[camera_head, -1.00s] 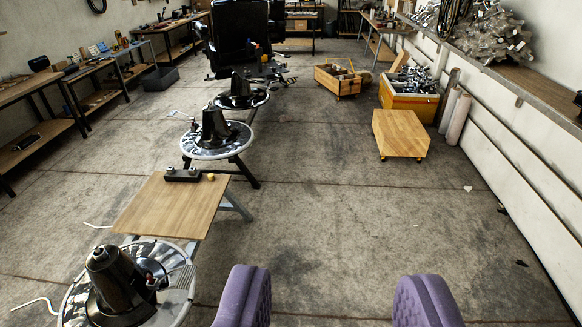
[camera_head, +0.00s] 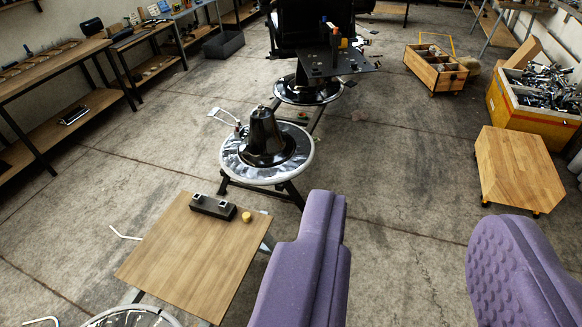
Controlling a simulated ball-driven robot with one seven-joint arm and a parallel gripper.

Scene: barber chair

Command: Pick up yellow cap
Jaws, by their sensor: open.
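The small yellow cap (camera_head: 247,217) sits on the wooden board (camera_head: 185,255), near its far right corner. It is just right of a black block with two square metal-rimmed openings (camera_head: 213,207); I cannot tell whether the two touch. My gripper (camera_head: 405,265) shows as two purple padded fingers at the bottom right. The fingers are wide apart and nothing is between them but floor. The gripper is to the right of the cap and nearer to the camera, apart from it. The left finger covers the floor right of the board.
A black cone on a round metal base (camera_head: 266,150) stands behind the board. A wooden platform (camera_head: 518,170), an orange-sided crate of metal parts (camera_head: 535,108) and a wooden toolbox (camera_head: 434,72) are at right. Workbenches (camera_head: 52,72) line the left.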

